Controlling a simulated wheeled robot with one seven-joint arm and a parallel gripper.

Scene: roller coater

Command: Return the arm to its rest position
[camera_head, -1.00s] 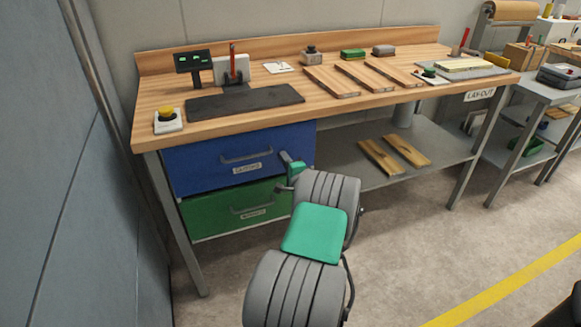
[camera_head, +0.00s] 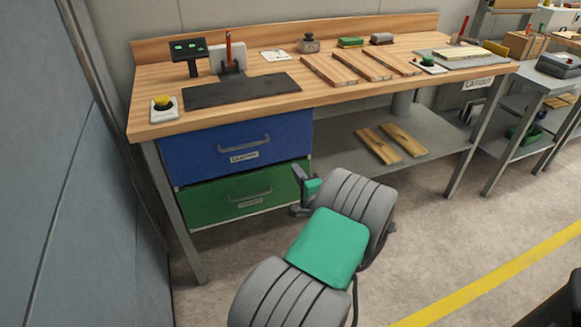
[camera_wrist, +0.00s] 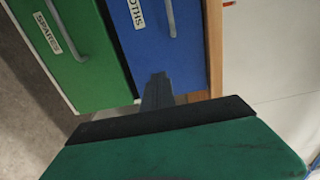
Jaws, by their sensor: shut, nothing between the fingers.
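My arm shows in the head view as grey and green links in front of the workbench. My gripper (camera_head: 299,188) is at its end, near the right end of the green drawer. In the wrist view my gripper (camera_wrist: 158,84) points at the drawer fronts, its fingers together and empty. The blue drawer (camera_head: 238,148) is shut, and it also shows in the wrist view (camera_wrist: 160,45). The green drawer (camera_head: 245,197) below it is shut, and it also shows in the wrist view (camera_wrist: 85,75).
The workbench (camera_head: 250,110) carries a dark mat (camera_head: 242,90), several boards and a yellow button (camera_head: 162,101). Two wooden pieces (camera_head: 393,144) lie on the lower shelf (camera_head: 345,135). A grey wall panel (camera_head: 65,200) stands close on the left. Floor is open on the right.

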